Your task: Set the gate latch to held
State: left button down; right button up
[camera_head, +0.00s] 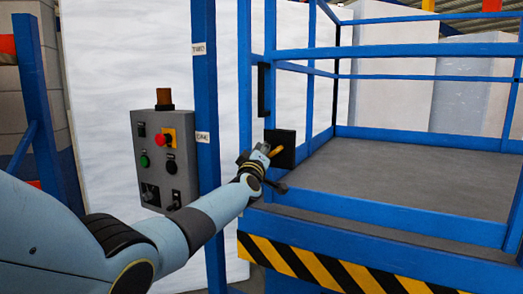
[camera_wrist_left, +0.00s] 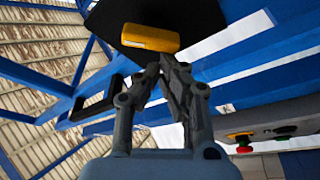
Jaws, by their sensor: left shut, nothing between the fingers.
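The gate latch is a black plate (camera_head: 285,140) on the blue gate frame with a yellow-orange lever (camera_head: 276,152). In the left wrist view, the yellow lever (camera_wrist_left: 150,38) lies nearly level across the black plate (camera_wrist_left: 195,18). My left gripper (camera_head: 264,153) is at the latch, with its fingers shut and empty. In the left wrist view, its fingertips (camera_wrist_left: 164,66) sit just under the lever; I cannot tell whether they touch it. In the head view the gripper partly covers the lever and plate. My right gripper is not in view.
A grey control box (camera_head: 178,178) with red and green buttons stands left of the gate, beside a blue post (camera_head: 204,100) with labels. A black handle (camera_head: 263,90) is above the latch. Blue rails surround a grey platform (camera_head: 420,180) at right, with a striped edge (camera_head: 330,270) below.

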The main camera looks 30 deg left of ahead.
pick_arm(q)
jog(key=shift+a+f+n+y, duration=0.15)
jog(key=shift+n+y, duration=0.15)
jog(key=shift+n, duration=0.5)
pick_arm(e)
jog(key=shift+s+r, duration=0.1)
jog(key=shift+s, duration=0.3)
pick_arm(q)
jog(key=shift+f+n+g, duration=0.15)
jog(key=shift+n+g, duration=0.25)
jog(key=shift+n, duration=0.2)
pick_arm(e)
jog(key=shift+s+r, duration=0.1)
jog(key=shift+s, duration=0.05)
pick_arm(q)
jog(key=shift+f, duration=0.1)
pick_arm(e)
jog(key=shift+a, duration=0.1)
pick_arm(q)
jog(key=shift+p, duration=0.3)
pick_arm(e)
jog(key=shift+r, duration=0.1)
